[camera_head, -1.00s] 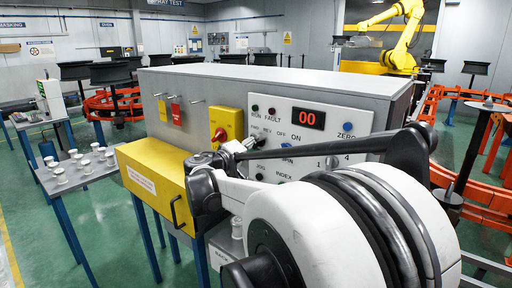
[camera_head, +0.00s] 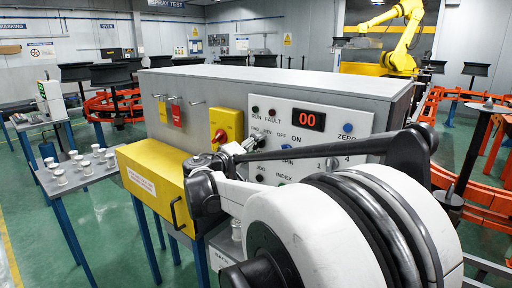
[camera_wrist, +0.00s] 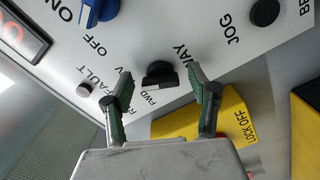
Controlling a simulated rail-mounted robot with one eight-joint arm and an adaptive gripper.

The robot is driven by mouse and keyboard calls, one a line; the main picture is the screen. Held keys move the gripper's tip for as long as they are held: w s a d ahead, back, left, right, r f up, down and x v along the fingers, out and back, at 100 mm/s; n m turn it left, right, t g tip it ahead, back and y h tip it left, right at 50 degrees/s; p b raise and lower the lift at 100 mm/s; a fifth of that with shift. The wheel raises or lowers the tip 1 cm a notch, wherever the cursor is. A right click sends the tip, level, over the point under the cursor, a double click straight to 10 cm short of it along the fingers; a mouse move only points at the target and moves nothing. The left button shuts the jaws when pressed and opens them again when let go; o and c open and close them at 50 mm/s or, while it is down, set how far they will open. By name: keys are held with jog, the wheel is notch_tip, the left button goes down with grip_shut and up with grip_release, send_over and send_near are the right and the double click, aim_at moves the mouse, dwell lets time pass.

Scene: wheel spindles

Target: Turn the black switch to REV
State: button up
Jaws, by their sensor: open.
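The black switch (camera_wrist: 160,75) is a small knob with a flat grip on the white control panel in the wrist view. The FWD label and a partly hidden REV label are beside it, on the side toward my gripper. My gripper (camera_wrist: 160,92) is open, with one finger on each side of the switch and a visible gap on both sides. In the head view my gripper (camera_head: 235,150) is at the panel's left part and hides the switch. The white control panel (camera_head: 355,119) carries a red 00 display (camera_head: 311,121).
A yellow LOCK OFF box (camera_wrist: 228,112) is close to my right finger. A yellow cabinet (camera_head: 150,165) stands left of my arm.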

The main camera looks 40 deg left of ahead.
jog(key=s, duration=1.1)
jog(key=shift+s, duration=0.4)
